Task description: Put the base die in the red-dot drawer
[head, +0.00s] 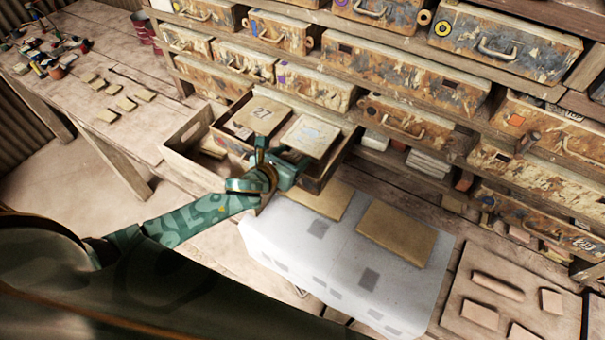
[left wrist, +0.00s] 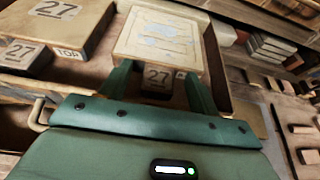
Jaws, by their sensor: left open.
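An open drawer (head: 232,146) holds a wooden slab marked 27 (head: 258,115) and a paler slab with a worn face (head: 311,136). My left gripper (head: 280,157) is over the drawer's near side, open. In the left wrist view its fingers (left wrist: 160,82) stand either side of a small block marked 27 (left wrist: 157,77), in front of the pale slab (left wrist: 162,35). I cannot tell if they touch it. I cannot read which is the base die. My right gripper is not in view.
Closed drawers with coloured marks fill the shelves behind. A board with loose pieces (head: 497,286) is at lower right. A side table (head: 95,70) stands at left.

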